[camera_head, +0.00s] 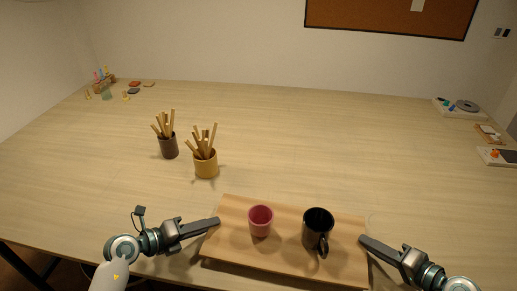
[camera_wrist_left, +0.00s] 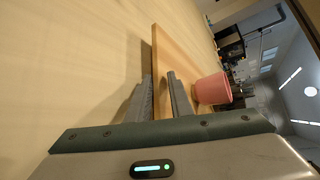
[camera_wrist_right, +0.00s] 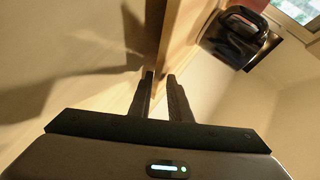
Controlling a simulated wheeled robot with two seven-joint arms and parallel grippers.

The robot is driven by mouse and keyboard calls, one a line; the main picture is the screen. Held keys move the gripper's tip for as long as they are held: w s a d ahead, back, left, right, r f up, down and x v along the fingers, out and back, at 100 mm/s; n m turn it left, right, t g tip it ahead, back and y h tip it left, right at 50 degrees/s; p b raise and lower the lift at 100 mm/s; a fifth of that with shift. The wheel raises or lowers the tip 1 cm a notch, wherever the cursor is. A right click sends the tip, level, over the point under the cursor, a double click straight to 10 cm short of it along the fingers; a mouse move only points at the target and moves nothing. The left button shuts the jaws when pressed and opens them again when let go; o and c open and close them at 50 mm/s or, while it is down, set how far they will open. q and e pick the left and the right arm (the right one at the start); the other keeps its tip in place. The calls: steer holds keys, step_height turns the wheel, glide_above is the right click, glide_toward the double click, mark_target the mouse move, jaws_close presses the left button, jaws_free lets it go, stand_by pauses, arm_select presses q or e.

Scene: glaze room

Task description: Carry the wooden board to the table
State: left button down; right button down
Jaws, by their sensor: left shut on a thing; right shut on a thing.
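The wooden board (camera_head: 285,259) is at the front of the table (camera_head: 300,130), with a pink cup (camera_head: 260,221) and a black mug (camera_head: 317,230) standing upright on it. My left gripper (camera_head: 214,222) is shut on the board's left edge; the left wrist view shows its fingers (camera_wrist_left: 160,95) on either side of the board (camera_wrist_left: 170,55). My right gripper (camera_head: 364,240) is shut on the board's right edge, which also shows between the fingers in the right wrist view (camera_wrist_right: 172,40). Whether the board touches the tabletop I cannot tell.
Two holders with wooden sticks, one dark (camera_head: 168,147) and one yellow (camera_head: 206,165), stand left of and beyond the board. Small items (camera_head: 106,90) sit at the far left corner, and trays (camera_head: 460,107) at the far right. The table's middle and right are clear.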

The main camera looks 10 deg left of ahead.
arm_select(q)
steer(key=c, duration=1.6)
jaws_free()
steer(key=shift+s+d+f, duration=0.1)
steer(key=shift+d, duration=0.2)
arm_select(e)
steer(key=c, duration=1.6)
jaws_free()
steer(key=shift+a+f, duration=0.1)
steer(key=shift+a, duration=0.2)
steer(key=shift+c, duration=0.2)
arm_select(q)
steer(key=shift+a, duration=0.1)
arm_select(e)
steer(key=shift+s+d, duration=0.1)
arm_select(q)
steer(key=shift+a, duration=0.15)
arm_select(e)
steer(key=shift+d, duration=0.1)
arm_select(q)
steer(key=shift+s+a, duration=0.15)
steer(key=shift+v, duration=3.7)
